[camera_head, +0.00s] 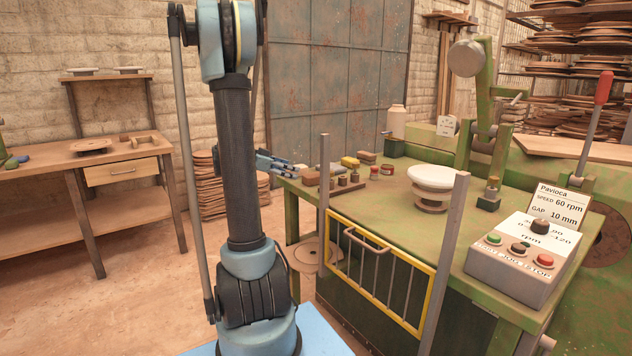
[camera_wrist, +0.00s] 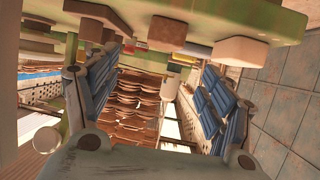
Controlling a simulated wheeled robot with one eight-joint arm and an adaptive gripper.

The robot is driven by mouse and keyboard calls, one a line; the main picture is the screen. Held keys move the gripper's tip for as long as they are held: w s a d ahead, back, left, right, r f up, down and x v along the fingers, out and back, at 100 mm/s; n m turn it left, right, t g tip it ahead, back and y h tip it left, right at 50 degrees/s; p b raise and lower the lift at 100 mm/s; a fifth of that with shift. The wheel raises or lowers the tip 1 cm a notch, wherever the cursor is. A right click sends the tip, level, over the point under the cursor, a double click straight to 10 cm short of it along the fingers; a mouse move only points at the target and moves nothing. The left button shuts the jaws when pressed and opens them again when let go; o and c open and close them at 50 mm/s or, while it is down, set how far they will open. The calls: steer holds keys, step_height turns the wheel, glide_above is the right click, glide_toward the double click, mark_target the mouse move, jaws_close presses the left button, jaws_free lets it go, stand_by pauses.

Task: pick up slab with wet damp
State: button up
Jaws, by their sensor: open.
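My gripper (camera_head: 282,165) has blue ribbed fingers and is at the left edge of the green table. In the wrist view the fingers are spread apart, with nothing between the tips (camera_wrist: 160,66). A reddish-brown block (camera_head: 310,178) lies on the table just right of the gripper. Another brown block (camera_head: 366,156) lies farther back, beside a yellow block (camera_head: 349,162). In the wrist view, which looks upside down, a brown block (camera_wrist: 240,51) and a paler block (camera_wrist: 178,46) show above the fingers. I cannot tell which of these is the slab with wet damp.
A control box (camera_head: 523,258) is at the right.

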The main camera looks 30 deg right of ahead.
mark_target(312, 174)
steer(key=x, duration=0.8)
steer(key=shift+w+x, duration=0.15)
steer(key=shift+x, duration=1.15)
steer(key=shift+w+x, duration=0.2)
steer(key=shift+x, duration=1.15)
steer(key=c, duration=1.5)
